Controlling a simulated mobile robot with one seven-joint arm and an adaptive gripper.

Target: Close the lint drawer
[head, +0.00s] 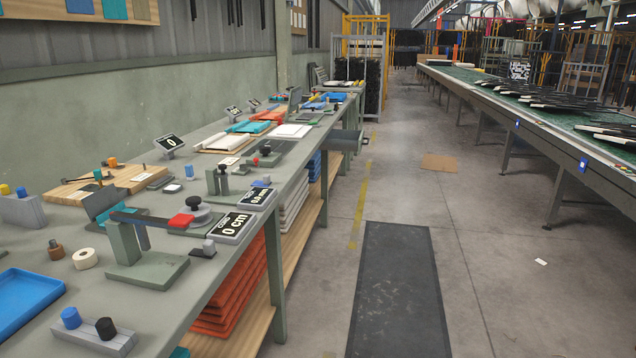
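A grey drawer (347,142) juts out into the aisle from the long workbench (262,200), below its top near the far end. It stands open. It is small in the picture, so I cannot read a label or see its contents clearly. No other open drawer shows. My gripper is not in view.
The bench top holds test fixtures, display signs (232,226), cloth samples and a blue tray (30,300). Folded orange fabric (232,290) lies on its lower shelf. A conveyor (540,115) runs along the right.

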